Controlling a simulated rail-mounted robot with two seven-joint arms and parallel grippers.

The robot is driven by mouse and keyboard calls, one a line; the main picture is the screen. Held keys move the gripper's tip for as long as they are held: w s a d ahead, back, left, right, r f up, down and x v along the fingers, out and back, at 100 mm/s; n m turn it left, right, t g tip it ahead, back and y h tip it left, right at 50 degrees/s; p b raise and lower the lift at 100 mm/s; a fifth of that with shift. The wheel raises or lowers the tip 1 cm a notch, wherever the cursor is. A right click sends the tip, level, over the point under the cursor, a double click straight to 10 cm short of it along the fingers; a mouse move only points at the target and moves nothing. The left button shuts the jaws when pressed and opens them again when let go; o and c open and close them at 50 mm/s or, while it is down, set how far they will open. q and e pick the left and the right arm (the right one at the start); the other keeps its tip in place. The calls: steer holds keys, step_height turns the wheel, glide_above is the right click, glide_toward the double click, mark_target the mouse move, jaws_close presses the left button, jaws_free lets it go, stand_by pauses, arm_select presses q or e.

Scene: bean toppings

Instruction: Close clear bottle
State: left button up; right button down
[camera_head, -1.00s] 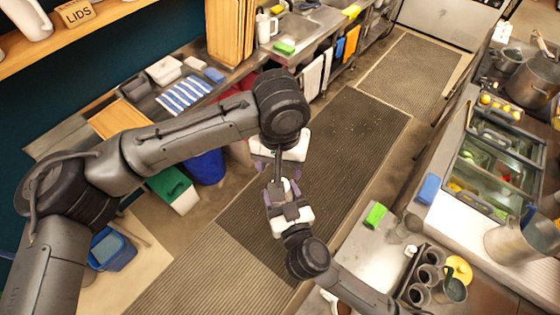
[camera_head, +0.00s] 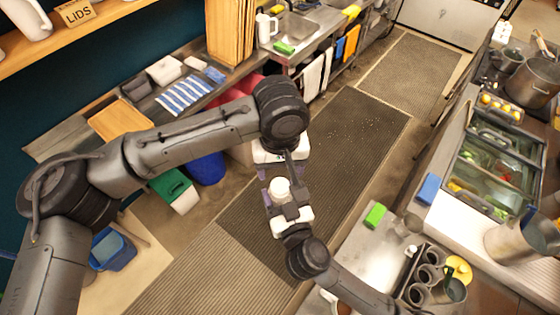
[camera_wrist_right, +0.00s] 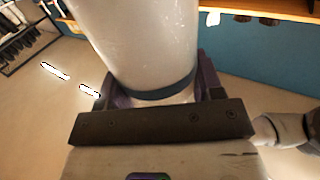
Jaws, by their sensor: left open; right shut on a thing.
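The bottle (camera_head: 280,187) is held in the air between my two arms, above the floor mat. Its whitish round top shows in the head view. In the right wrist view the bottle (camera_wrist_right: 150,45) is a large pale cylinder with a dark band near the fingers. My right gripper (camera_head: 277,196) is shut on it, with purple fingers on both sides in the wrist view (camera_wrist_right: 155,95). My left gripper (camera_head: 268,172) is open, just beyond the bottle's top, and partly hidden by its own arm. I cannot tell whether a lid is on the bottle.
A steel counter (camera_head: 365,250) with a green sponge (camera_head: 375,215) and dark cup holders (camera_head: 425,275) is at the lower right. A counter with a striped towel (camera_head: 185,95) is at the left, below a shelf marked LIDS (camera_head: 77,13).

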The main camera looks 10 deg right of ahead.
mark_target(280, 186)
arm_select(q)
steer(key=shift+f, duration=3.5)
steer(key=c, duration=0.9)
steer(key=m, duration=0.6)
steer(key=shift+c, duration=0.2)
steer(key=m, duration=0.5)
steer(key=o, duration=1.1)
step_height(280, 186, up, 12)
steer(key=shift+f, duration=0.1)
